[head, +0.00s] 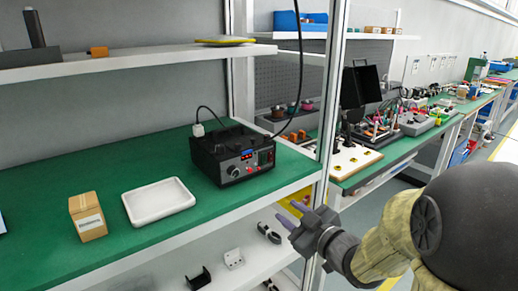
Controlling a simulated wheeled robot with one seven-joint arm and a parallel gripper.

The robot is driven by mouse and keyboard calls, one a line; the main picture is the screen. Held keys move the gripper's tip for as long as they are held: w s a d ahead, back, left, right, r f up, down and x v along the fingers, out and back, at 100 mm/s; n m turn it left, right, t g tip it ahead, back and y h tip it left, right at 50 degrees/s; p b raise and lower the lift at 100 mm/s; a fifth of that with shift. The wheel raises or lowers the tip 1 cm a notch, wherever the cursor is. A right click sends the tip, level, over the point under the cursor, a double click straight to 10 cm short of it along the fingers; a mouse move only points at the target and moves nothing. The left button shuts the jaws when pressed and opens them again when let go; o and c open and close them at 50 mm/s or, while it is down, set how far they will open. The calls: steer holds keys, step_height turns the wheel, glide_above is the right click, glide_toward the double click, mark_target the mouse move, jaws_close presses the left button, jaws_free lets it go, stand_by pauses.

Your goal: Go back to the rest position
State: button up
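My gripper (290,212) is in the lower middle of the head view, in front of the green bench's (90,168) right front edge. Its two purple-grey fingertips point to the left and stand apart, with nothing visible between them. My arm reaches in from the lower right corner. The gripper is to the right of and lower in the picture than the black coder machine (232,158), and it does not touch it.
A white tray (158,202) and a small cardboard box (87,217) stand on the bench. A white upright post (329,110) rises close to my gripper. A lower shelf (215,281) holds small black and white parts. Open floor (385,212) lies to the right.

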steer(key=d+f+m+g+h, duration=0.2)
steer(key=d+f+m+h, duration=0.2)
steer(key=f+h, duration=0.15)
steer(key=s+f+m+g+h, duration=0.1)
steer(key=s+f+m+g, duration=0.2)
steer(key=s+f+g, duration=0.3)
steer(key=s+f+m+g+h, duration=0.2)
steer(key=s+f+m+g, duration=0.15)
steer(key=s, duration=0.55)
step_height(320, 180, up, 30)
steer(key=p, duration=3)
steer(key=shift+s+d+f, duration=0.15)
steer(key=shift+d+f, duration=0.05)
steer(key=shift+d, duration=0.15)
steer(key=shift+g, duration=0.25)
steer(key=shift+c, duration=0.4)
